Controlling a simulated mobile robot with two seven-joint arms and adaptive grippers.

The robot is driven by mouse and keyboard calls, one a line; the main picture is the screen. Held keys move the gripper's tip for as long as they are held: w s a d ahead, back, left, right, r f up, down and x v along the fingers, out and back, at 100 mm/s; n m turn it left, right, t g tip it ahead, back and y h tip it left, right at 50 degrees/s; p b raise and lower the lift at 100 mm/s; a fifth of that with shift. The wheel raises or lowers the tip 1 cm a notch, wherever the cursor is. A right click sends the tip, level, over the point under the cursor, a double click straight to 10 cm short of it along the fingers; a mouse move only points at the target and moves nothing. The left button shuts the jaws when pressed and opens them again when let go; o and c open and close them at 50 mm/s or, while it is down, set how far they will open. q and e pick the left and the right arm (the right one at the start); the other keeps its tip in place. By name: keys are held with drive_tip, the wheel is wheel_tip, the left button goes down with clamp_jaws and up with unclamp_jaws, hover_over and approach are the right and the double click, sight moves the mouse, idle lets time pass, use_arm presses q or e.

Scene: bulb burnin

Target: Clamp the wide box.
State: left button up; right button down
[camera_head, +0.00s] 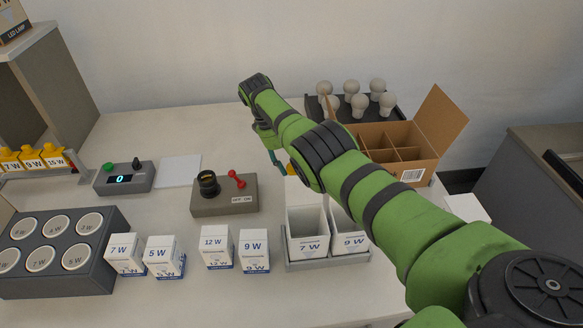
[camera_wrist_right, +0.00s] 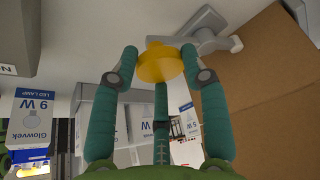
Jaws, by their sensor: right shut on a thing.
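My right gripper (camera_wrist_right: 160,65) is shut on a yellow knob (camera_wrist_right: 160,61). The knob joins a grey metal clamp (camera_wrist_right: 207,38) in the wrist view. In the head view only a teal finger and a bit of yellow show past my green arm. Two open white boxes stand side by side in a grey holder (camera_head: 325,261) just in front: a 7 W box (camera_head: 308,240) and a 9 W box (camera_head: 350,241). The 7 W box looks the wider. My arm partly covers the 9 W box, and clamp contact with either box is hidden. My left gripper is not in view.
A divided cardboard carton (camera_head: 440,128) stands at the back right, before a dark tray of bulbs (camera_head: 341,106). Several small white boxes (camera_head: 216,247) stand left of the holder. A tester (camera_head: 224,198) with a red lever is behind them.

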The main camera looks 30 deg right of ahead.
idle(0.4)
drive_tip(key=c, duration=0.6)
unclamp_jaws()
drive_tip(key=shift+d, duration=0.1)
